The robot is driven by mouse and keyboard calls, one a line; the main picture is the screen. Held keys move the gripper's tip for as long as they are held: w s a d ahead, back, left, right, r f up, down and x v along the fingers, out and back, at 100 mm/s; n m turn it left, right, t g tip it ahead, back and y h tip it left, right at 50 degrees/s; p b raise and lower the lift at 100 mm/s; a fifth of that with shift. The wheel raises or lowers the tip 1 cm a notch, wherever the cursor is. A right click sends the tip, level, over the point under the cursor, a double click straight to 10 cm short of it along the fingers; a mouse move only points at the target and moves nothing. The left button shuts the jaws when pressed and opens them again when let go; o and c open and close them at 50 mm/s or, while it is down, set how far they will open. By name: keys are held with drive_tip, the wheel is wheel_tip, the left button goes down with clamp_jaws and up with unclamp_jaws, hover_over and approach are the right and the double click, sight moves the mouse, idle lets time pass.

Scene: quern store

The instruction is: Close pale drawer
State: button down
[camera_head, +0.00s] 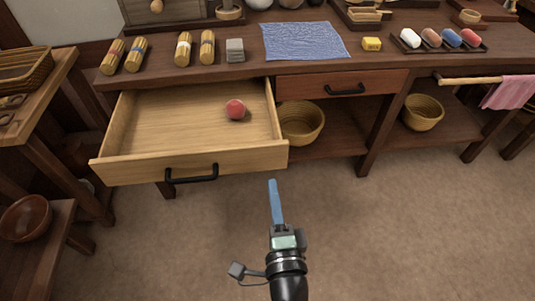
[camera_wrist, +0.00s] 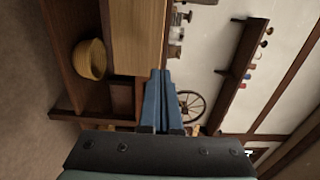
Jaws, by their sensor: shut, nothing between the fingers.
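The pale drawer (camera_head: 190,160) stands pulled out from the dark wooden counter at the left in the head view. It has a black bar handle (camera_head: 191,174) on its front. A red ball (camera_head: 235,109) lies inside it, towards the right.
A shut reddish drawer (camera_head: 340,85) sits right of the pale one. A woven basket (camera_head: 301,122) stands on the shelf below. The counter top holds a blue cloth (camera_head: 303,40) and several bundles. A side table (camera_head: 40,90) stands at left. The floor in front is clear.

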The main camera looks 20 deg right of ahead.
sight(266, 147)
drive_tip(key=x, duration=0.9)
drive_tip(key=shift+w+d, duration=0.1)
